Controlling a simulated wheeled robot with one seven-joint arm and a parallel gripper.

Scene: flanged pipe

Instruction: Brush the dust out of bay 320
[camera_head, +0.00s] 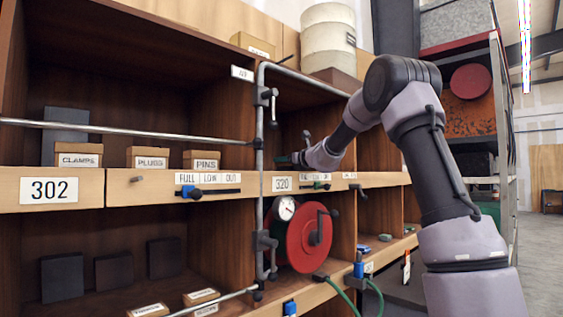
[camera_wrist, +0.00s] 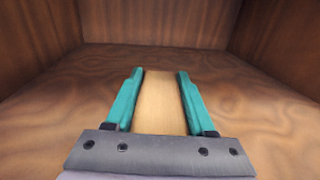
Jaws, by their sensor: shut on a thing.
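Bay 320 carries its number on a white label (camera_head: 282,184) on the shelf's front edge. My arm reaches into the open compartment above that label. My gripper (camera_head: 284,159) is inside it, low over the bay floor, and mostly hidden by the frame and my wrist. In the wrist view my gripper (camera_wrist: 160,82) has its teal fingers on either side of a flat, pale wooden piece (camera_wrist: 160,105), perhaps the brush's handle. Any bristles are hidden. The bay floor (camera_wrist: 60,85) is brown, mottled wood; I cannot tell dust from grain.
A vertical metal pipe (camera_head: 260,120) with clamps stands just left of my gripper. A red disc (camera_head: 308,238) with a handle and a gauge (camera_head: 284,208) sit below. A rail (camera_head: 120,132) crosses the left bay, which holds boxes. Side and back walls (camera_wrist: 150,58) enclose the gripper.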

